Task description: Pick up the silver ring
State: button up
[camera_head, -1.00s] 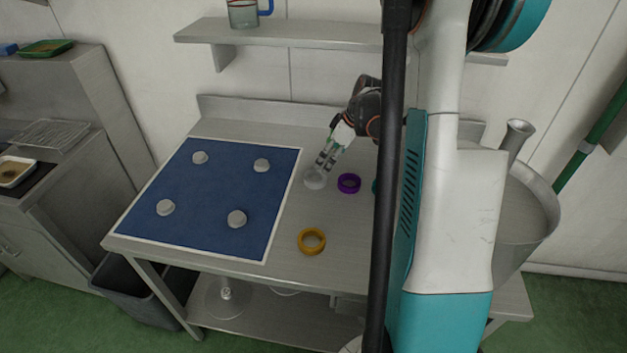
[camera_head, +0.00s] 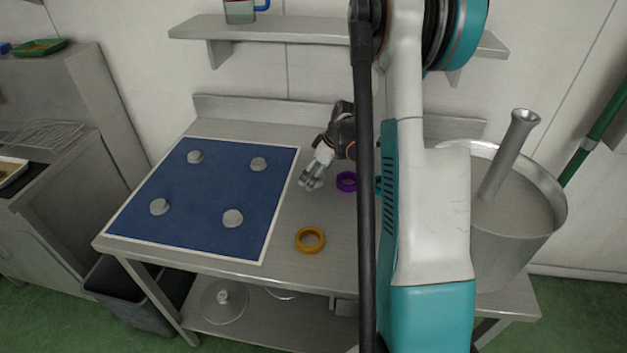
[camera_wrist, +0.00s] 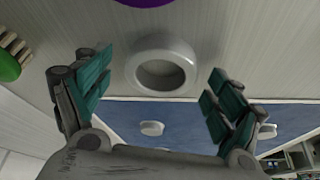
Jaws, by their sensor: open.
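The silver ring (camera_wrist: 166,52) lies flat on the table in the wrist view, with its round hole showing. My gripper (camera_wrist: 158,78) is open, with one teal-padded finger on each side of the ring and a gap between. No finger visibly touches it. In the head view my gripper (camera_head: 311,179) points down at the table just right of the blue mat, and it largely hides the ring there.
A purple ring (camera_head: 346,175) lies close to the right of my gripper, and an orange ring (camera_head: 310,233) lies nearer the front edge. The blue mat (camera_head: 205,205) carries several grey knobs. A large steel pot (camera_head: 543,234) stands at right.

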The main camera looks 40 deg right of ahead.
jog(key=c, duration=1.2)
jog(key=shift+r, duration=0.1)
jog(key=shift+c, duration=0.2)
